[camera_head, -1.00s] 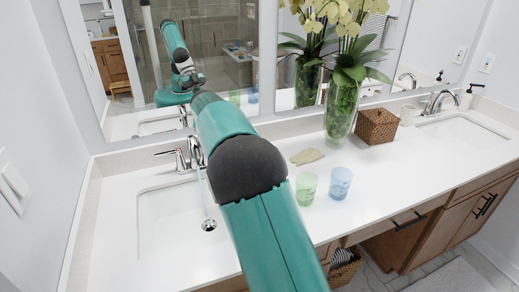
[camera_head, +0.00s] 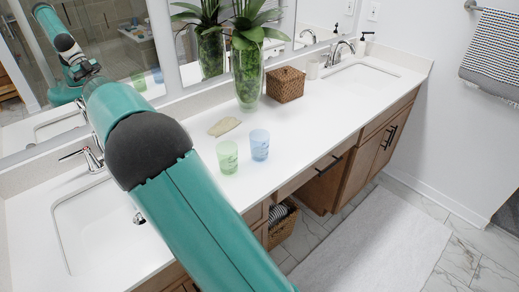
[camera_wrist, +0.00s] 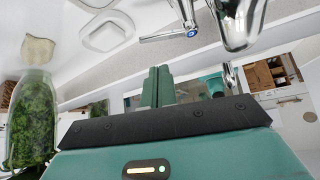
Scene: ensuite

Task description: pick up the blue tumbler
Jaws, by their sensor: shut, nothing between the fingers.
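The blue tumbler (camera_head: 259,145) stands upright on the white counter, just right of and slightly behind a green tumbler (camera_head: 227,157). Both show clear of my arm in the head view. The blue tumbler is not visible in the wrist view. My gripper (camera_wrist: 157,86) shows in the wrist view with its two teal fingers together, shut and empty. In the head view my arm reaches over the left sink and hides the gripper. The gripper is apart from the tumbler, off to its left.
A glass vase with a plant (camera_head: 248,78), a wicker basket (camera_head: 286,85) and a beige flat object (camera_head: 223,127) are behind the tumblers. A faucet (camera_head: 93,158) and mirror (camera_head: 130,65) are near my arm. The counter right of the blue tumbler (camera_head: 320,125) is clear.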

